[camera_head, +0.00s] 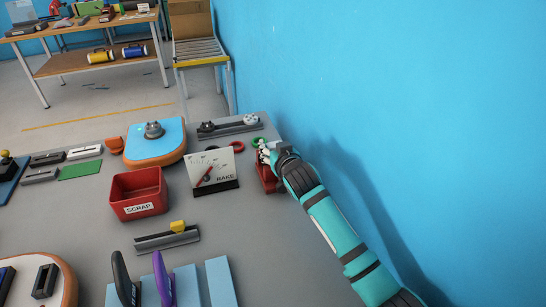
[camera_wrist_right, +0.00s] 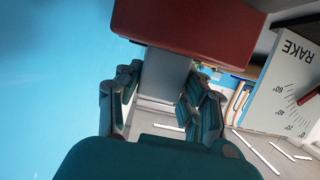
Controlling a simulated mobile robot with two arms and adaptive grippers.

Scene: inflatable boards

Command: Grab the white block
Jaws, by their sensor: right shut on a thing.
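My right gripper (camera_head: 268,153) is at the right side of the grey table, close to the blue wall. In the right wrist view its fingers (camera_wrist_right: 160,100) are closed on the two sides of a pale grey-white block (camera_wrist_right: 164,75). The block touches or lies right against a red box-like thing (camera_wrist_right: 190,28), and I cannot tell whether they are joined. In the head view the red thing (camera_head: 266,172) shows just below the gripper, and the block is mostly hidden by the fingers. My left gripper is not in view.
The RAKE gauge (camera_head: 225,165) stands just left of the gripper. A red SCRAP bin (camera_head: 138,185) is farther left. Green and red rings (camera_head: 250,146) and a dark rail (camera_head: 228,127) lie behind. The blue wall (camera_head: 400,90) bounds the right side.

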